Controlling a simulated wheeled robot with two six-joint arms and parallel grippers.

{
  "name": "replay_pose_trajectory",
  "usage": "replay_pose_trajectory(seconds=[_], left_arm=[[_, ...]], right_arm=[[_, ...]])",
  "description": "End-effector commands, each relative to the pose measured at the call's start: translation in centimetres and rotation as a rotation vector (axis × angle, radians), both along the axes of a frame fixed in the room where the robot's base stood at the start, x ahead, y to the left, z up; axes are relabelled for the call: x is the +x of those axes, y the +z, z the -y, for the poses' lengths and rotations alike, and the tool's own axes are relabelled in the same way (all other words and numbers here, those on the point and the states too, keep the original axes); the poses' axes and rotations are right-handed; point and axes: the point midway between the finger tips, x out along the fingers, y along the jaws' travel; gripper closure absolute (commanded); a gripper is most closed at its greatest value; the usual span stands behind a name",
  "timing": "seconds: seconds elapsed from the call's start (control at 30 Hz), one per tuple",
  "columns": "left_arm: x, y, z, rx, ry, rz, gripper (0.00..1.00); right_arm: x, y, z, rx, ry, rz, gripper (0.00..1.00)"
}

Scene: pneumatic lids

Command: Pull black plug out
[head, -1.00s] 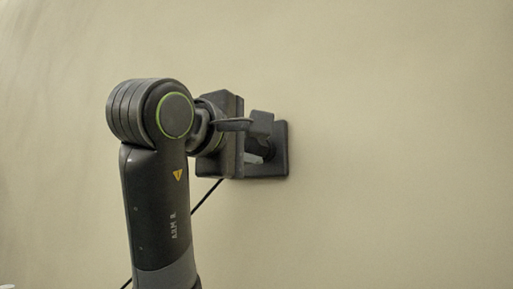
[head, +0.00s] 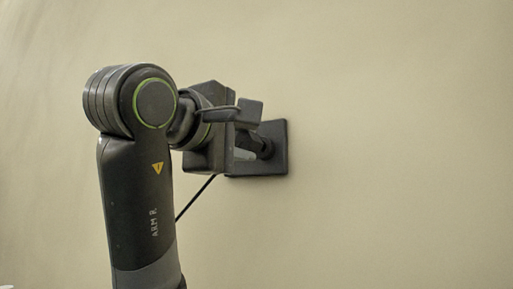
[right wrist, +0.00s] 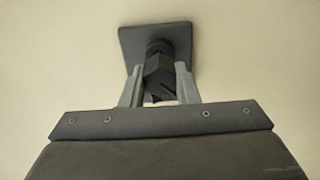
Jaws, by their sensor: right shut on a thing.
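The black plug (right wrist: 158,72) shows in the right wrist view between the two grey fingers of my right gripper (right wrist: 158,88), which is shut on it. A dark square plate (right wrist: 128,38) is on the wall beyond the plug. The plate also shows in the head view (head: 276,165), with a dark round part (head: 264,147) sticking out from it towards my right gripper (head: 245,150). I cannot tell whether the plug is still seated in the plate's socket. The fingers and gripper body hide part of the plug. My left gripper is not in view.
A plain beige wall (head: 400,150) fills the background, with free room right of the plate. A thin black cable (head: 195,198) hangs down to the left behind my right arm.

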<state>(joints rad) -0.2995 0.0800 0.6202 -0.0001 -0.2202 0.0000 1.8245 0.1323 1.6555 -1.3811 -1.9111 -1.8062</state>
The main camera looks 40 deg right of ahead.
Motion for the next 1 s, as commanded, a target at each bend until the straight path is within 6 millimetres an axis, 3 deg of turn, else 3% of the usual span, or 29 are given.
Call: replay_pose_trajectory(seconds=[0.47, 1.0], left_arm=[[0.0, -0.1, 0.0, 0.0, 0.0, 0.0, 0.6], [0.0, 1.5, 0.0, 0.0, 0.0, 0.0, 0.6]], right_arm=[[-0.2, 0.1, -0.5, -0.001, 0.0, -0.001, 0.96], [-0.9, 3.1, -2.3, 0.0, 0.001, 0.0, 0.96]])
